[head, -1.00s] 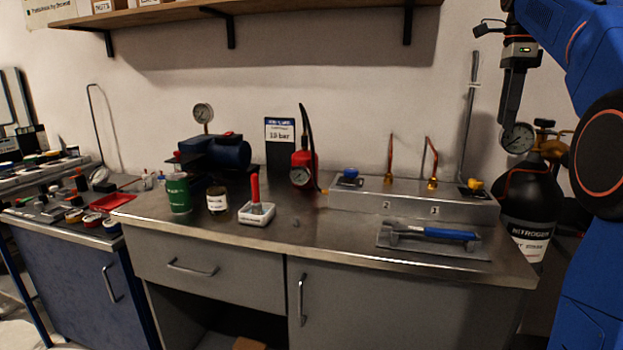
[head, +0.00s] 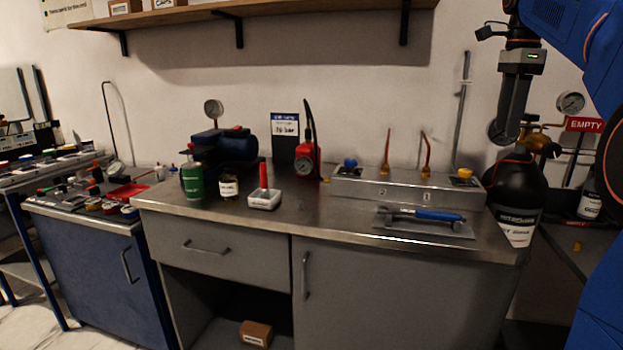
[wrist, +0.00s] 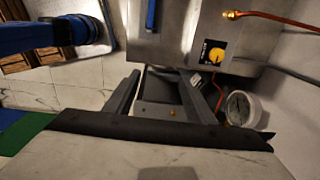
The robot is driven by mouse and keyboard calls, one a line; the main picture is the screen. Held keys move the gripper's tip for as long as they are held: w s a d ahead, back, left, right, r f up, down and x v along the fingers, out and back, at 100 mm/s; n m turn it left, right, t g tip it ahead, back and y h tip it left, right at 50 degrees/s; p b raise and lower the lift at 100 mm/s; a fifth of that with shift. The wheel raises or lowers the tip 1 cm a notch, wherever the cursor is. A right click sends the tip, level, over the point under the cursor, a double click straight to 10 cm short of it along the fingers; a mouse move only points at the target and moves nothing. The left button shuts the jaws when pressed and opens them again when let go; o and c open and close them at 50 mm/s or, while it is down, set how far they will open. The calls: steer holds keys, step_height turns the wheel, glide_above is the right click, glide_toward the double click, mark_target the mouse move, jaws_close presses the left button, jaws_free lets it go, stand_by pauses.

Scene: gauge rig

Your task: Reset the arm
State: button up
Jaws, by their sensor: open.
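My gripper (head: 506,138) hangs pointing down at the right of the head view, at the end of my blue arm. It is in front of the wall, close above the black nitrogen cylinder (head: 516,190); I cannot tell whether they touch. In the wrist view its two dark fingers (wrist: 160,78) stand apart. I see nothing held between them. Part of the cylinder's brass fitting is hidden behind the gripper in the head view.
A gauge (head: 570,102) and EMPTY sign (head: 585,125) stand behind right. A shelf (head: 270,8) overhangs the bench.

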steer(key=s+a+f+n+t, duration=0.1)
steer(key=s+a+f+n, duration=0.3)
steer(key=s+f+n, duration=0.3)
steer(key=s+a+f+n+t, duration=0.2)
steer(key=s+a+f+n, duration=0.3)
steer(key=s+f, duration=0.7)
steer(key=s+a+f+n+t, duration=0.1)
steer(key=s+a+f+n, duration=0.4)
steer(key=f, duration=1.3)
steer(key=s+n, duration=0.4)
steer(key=shift+s+a+f, duration=0.15)
steer(key=shift+s+f, duration=0.1)
